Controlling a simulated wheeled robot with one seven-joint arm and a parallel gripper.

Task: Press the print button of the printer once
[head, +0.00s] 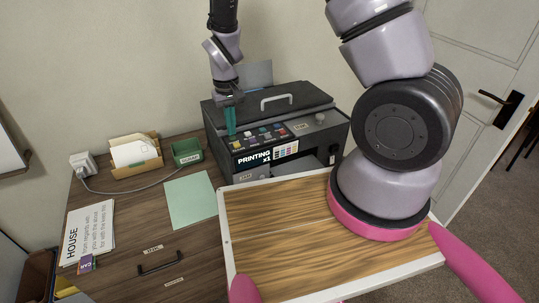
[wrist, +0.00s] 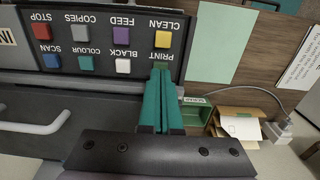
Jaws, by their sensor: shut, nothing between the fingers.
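The black printer (head: 335,130) stands at the back of the desk with its dark button panel (head: 258,138) facing front. In the wrist view the panel (wrist: 105,50) appears upside down, with labelled buttons in two rows. The PRINT label (wrist: 162,57) shows, but its button is hidden behind my fingertips. My gripper (wrist: 161,75) is shut and empty, its teal fingers pointing at that spot. In the head view my gripper (head: 231,132) points down at the panel's left end. I cannot tell whether the tips touch the button.
The yellow CLEAN button (wrist: 164,39) and white BLACK button (wrist: 123,66) sit close to my fingertips. A green box (head: 187,152) and a card holder (head: 136,155) stand left of the printer. A green sheet (head: 191,200) lies on the desk before them.

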